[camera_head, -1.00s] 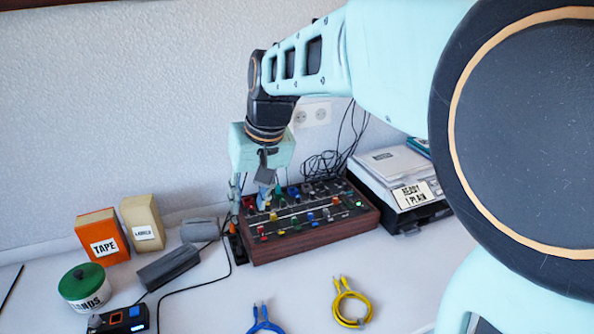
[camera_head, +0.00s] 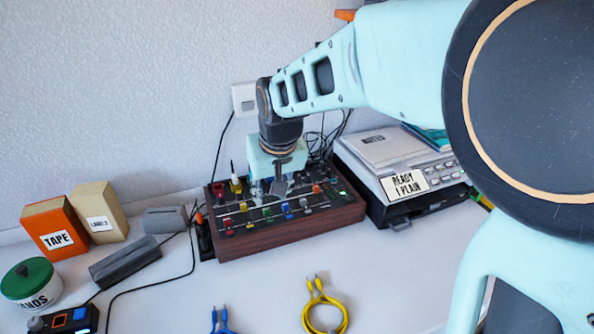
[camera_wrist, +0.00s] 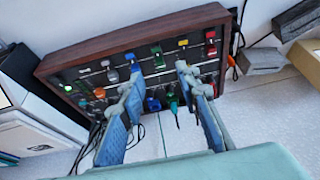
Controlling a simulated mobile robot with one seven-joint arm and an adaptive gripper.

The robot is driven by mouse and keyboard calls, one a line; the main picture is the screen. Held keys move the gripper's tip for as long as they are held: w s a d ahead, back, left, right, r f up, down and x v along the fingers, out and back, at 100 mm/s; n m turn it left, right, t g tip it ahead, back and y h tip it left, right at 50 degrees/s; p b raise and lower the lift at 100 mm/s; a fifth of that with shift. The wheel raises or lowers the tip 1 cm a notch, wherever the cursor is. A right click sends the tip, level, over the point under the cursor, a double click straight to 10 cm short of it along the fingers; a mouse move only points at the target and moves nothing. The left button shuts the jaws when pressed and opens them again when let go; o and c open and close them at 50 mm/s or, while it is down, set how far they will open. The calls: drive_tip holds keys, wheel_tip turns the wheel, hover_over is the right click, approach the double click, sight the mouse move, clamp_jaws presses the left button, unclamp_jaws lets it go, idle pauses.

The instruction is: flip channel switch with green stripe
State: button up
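The channel switches sit in rows on a dark panel in a wooden-sided box (camera_head: 290,234), which also shows in the wrist view (camera_wrist: 130,35). Their caps are red, yellow, blue, green, grey and orange. A green-marked switch (camera_wrist: 131,58) shows in the far row of the wrist view, and another green piece (camera_wrist: 172,98) shows in the near row. I cannot tell which bears the green stripe. My gripper (camera_wrist: 158,80) is open, its two blue-padded fingers apart over the panel. In the head view my gripper (camera_head: 269,191) hides part of the back row. Contact cannot be told.
Orange (camera_head: 55,228) and tan (camera_head: 97,212) boxes are farther left. Yellow cable (camera_head: 324,312) lies in front; table between is clear.

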sight(269, 218)
drive_tip(key=x, duration=0.3)
drive_tip(key=b+x, duration=0.1)
drive_tip(key=x, duration=0.3)
drive_tip(key=b+x, duration=0.1)
drive_tip(key=x, duration=0.3)
drive_tip(key=shift+w+d+f, duration=0.15)
drive_tip(key=shift+w+d, duration=0.1)
drive_tip(key=shift+c, duration=0.4)
clamp_jaws()
